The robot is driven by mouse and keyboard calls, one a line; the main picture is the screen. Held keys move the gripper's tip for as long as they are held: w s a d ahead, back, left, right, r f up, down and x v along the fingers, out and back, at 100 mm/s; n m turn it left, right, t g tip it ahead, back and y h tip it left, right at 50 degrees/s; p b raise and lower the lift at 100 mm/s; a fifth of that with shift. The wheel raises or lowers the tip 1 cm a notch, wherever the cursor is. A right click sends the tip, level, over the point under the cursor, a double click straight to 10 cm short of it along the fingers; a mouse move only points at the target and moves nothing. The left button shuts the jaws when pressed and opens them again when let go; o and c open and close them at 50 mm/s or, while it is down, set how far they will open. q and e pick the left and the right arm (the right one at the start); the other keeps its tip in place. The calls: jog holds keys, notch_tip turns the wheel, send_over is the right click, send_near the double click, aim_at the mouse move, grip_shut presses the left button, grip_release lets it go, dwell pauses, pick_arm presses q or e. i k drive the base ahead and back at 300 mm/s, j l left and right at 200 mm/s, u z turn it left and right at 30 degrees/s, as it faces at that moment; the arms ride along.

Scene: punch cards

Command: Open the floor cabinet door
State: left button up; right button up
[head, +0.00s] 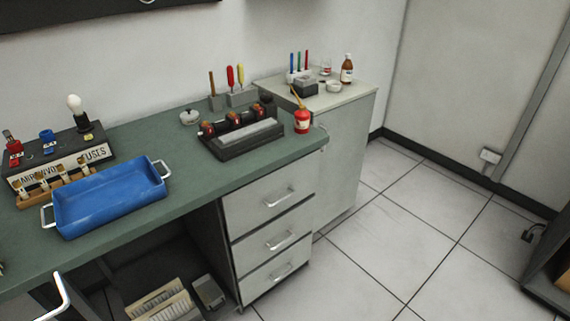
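A pale grey floor-standing cabinet (345,150) stands at the right end of the green workbench (195,155). The face towards me looks flat and closed. No clear door handle shows on it; a small light detail by the bench corner is too small to tell. A white bar handle (62,296) shows at the lower left below the bench edge, and what it belongs to is mostly cut off. Neither of my grippers is in view.
A blue tray (110,197), a fuse box (62,160) and a red oil can (302,120) stand on the bench. A closed three-drawer unit (272,240) is under it. A brown bottle (347,69) stands on the cabinet.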

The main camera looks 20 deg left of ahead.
aim_at(348, 125)
jog(key=u, duration=0.15)
jog(key=i+l, duration=0.8)
jog(key=i+j+u, duration=0.05)
jog(key=i, duration=0.1)
